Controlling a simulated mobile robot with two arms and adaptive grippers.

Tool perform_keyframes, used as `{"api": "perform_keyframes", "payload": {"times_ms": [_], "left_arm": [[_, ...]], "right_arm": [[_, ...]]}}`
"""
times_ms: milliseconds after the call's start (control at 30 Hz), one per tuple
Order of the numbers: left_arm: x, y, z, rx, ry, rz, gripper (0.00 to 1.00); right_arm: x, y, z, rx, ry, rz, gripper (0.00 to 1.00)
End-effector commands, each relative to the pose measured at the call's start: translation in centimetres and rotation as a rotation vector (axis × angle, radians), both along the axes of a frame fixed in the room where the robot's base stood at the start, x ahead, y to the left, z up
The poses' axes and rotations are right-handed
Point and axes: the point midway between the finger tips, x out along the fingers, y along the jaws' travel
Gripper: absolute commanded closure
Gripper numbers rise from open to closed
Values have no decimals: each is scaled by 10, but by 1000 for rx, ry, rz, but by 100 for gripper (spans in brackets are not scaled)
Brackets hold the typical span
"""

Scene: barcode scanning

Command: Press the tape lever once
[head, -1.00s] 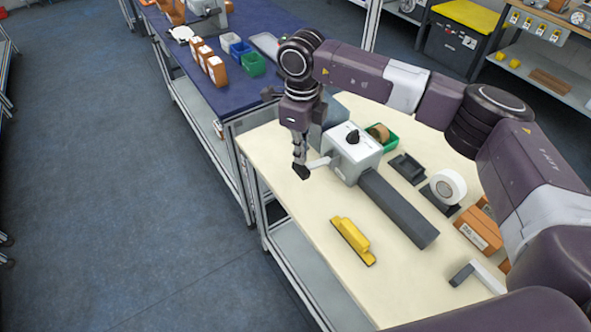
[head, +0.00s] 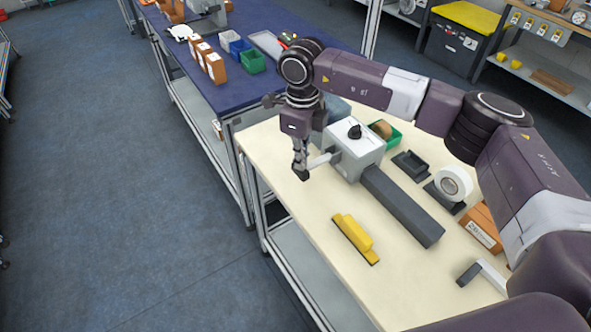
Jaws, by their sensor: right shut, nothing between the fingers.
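The tape dispenser is a light grey box (head: 354,143) with a black knob on top and a long dark grey bar (head: 402,205) running toward the front right. A pale lever (head: 319,160) sticks out from its left side. My right gripper (head: 301,173) points down at the lever's outer end, with its fingers shut and empty. The fingertips look beside or against the lever; I cannot tell whether they touch. My left gripper is not in view.
A yellow block tool (head: 355,238) lies at the table's front. A white tape roll (head: 453,184), a black holder (head: 411,165), a green bin (head: 393,136) and an orange box (head: 482,226) stand to the right. The cream tabletop (head: 300,212) is clear at front left.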

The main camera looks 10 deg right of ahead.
Motion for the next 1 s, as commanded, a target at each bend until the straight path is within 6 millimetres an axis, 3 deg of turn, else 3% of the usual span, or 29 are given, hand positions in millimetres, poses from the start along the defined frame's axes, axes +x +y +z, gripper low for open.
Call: {"api": "perform_keyframes", "payload": {"times_ms": [600,1000], "left_arm": [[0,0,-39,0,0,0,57],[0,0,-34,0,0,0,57]], "right_arm": [[0,-3,-48,-2,3,-1,100],[0,-1,-43,-1,2,1,100]]}}
